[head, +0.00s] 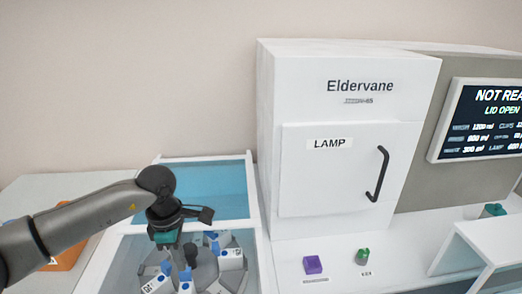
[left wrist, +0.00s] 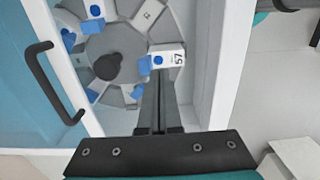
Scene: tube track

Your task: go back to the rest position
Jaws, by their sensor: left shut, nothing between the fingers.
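My left gripper (head: 172,240) is over the open compartment of the white machine, above a grey round carousel. In the left wrist view the gripper (left wrist: 158,88) points down at the carousel (left wrist: 120,42), its fingers shut together and empty. Their tips are close to a white holder marked 57 (left wrist: 168,58); I cannot tell whether they touch it. My right gripper is not in view.
The blue see-through lid (head: 205,188) stands open behind the compartment. An Eldervane cabinet (head: 350,90) with a LAMP door and black handle (head: 378,174) stands to the right. A screen (head: 480,120) reads LID OPEN.

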